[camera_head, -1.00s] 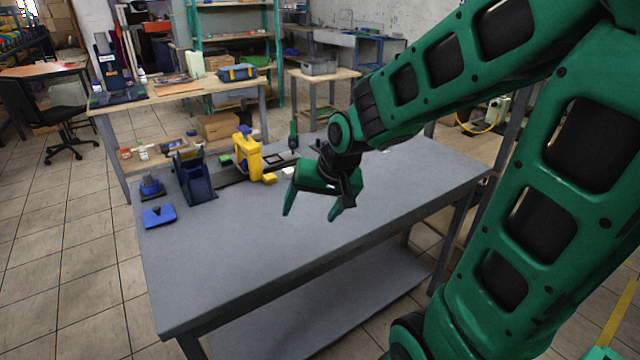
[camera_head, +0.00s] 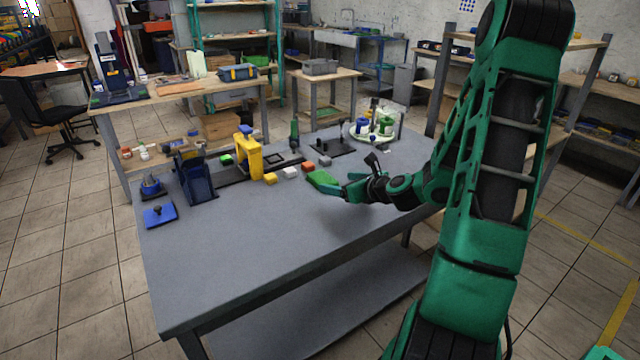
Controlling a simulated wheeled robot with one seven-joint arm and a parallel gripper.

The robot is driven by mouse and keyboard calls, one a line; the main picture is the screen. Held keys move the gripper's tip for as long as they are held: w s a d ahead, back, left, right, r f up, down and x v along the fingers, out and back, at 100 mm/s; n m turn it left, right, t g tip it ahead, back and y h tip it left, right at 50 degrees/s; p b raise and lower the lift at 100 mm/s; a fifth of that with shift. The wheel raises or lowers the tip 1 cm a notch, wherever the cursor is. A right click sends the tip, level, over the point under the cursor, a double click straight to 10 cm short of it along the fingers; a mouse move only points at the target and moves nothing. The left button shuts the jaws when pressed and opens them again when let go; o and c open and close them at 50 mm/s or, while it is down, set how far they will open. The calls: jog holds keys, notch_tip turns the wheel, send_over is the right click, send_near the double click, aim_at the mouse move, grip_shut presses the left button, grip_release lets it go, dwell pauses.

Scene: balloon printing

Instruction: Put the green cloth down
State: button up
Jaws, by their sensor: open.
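A round tray (camera_head: 352,134) with spools is at the back right. The table's front (camera_head: 250,260) is clear.

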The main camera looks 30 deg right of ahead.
aim_at(323, 178)
jog(key=shift+w+d+f+m, duration=0.15)
jog(key=shift+w+d+m, duration=0.1)
jog(key=shift+w+m, duration=0.05)
jog(key=x, duration=1)
jog(key=c, duration=1.2)
jog(key=shift+c, duration=0.2)
